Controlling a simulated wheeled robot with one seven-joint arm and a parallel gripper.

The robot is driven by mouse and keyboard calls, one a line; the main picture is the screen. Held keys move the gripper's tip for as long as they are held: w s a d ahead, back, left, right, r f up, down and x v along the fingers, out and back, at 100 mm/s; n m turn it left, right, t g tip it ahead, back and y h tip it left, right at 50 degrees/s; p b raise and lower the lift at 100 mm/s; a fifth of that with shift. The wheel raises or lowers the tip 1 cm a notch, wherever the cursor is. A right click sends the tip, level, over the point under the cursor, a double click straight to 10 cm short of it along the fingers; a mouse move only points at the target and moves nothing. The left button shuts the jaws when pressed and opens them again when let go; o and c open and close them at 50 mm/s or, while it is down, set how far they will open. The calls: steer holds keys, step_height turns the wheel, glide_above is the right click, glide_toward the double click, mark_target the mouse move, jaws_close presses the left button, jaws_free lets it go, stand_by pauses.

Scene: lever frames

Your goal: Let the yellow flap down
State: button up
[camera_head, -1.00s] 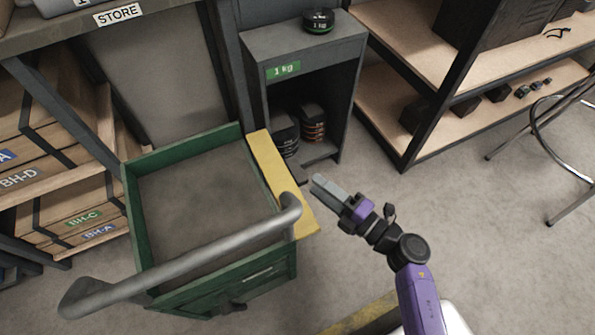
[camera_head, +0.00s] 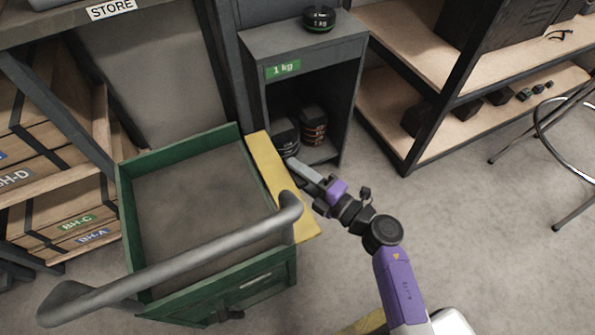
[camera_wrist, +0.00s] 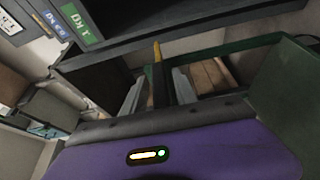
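The yellow flap (camera_head: 271,172) runs along the right side of the green cart (camera_head: 127,200) in the head view and sticks out roughly level from its rim. In the wrist view the flap (camera_wrist: 158,72) shows nearly edge-on as a narrow strip. My gripper (camera_head: 298,167) is at the flap's outer edge, towards its far end. In the wrist view my gripper (camera_wrist: 158,92) has its two grey fingers apart, with the flap's edge between them. Whether a finger touches the flap I cannot tell.
The cart's grey push handle (camera_head: 190,255) crosses its near side and the flap's near end. A grey cabinet (camera_head: 300,48) labelled 1 kg stands just behind my gripper. Wooden shelves (camera_head: 415,45) are at the back right. The floor (camera_head: 460,220) to the right is clear.

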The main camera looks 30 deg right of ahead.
jaws_close()
stand_by(1.2)
